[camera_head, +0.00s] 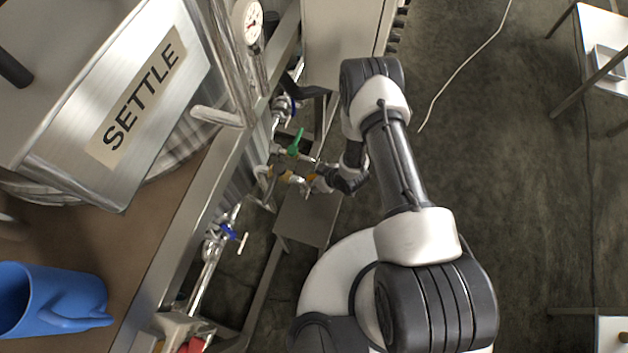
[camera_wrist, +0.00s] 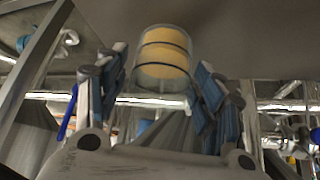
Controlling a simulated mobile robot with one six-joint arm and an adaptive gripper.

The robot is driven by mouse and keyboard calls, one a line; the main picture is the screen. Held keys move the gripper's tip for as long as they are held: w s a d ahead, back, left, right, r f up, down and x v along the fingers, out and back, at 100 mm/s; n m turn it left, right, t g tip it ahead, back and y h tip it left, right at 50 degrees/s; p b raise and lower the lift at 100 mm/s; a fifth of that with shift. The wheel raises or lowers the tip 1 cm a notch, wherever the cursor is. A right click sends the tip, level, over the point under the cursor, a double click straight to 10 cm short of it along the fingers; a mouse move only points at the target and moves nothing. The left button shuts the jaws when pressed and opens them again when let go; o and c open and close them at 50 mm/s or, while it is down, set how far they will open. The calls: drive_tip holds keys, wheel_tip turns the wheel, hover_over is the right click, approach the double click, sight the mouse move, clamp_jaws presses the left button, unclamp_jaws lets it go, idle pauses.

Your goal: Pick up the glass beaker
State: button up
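The glass beaker (camera_wrist: 162,62) shows in the wrist view as a clear cylinder with yellow contents and dark bands around it. It is between the two fingers of my gripper (camera_wrist: 163,88), near their tips. The fingers are spread, and a narrow gap shows on each side of the beaker, so I see no clear contact. In the head view my gripper (camera_head: 318,178) reaches left toward the pipework. The beaker cannot be made out clearly there among the fittings.
A metal tank labelled SETTLE (camera_head: 140,95) and a blue jug (camera_head: 50,300) are at left. Open floor (camera_head: 490,150) lies to the right.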

drive_tip(key=c, duration=1.1)
drive_tip(key=shift+c, duration=0.2)
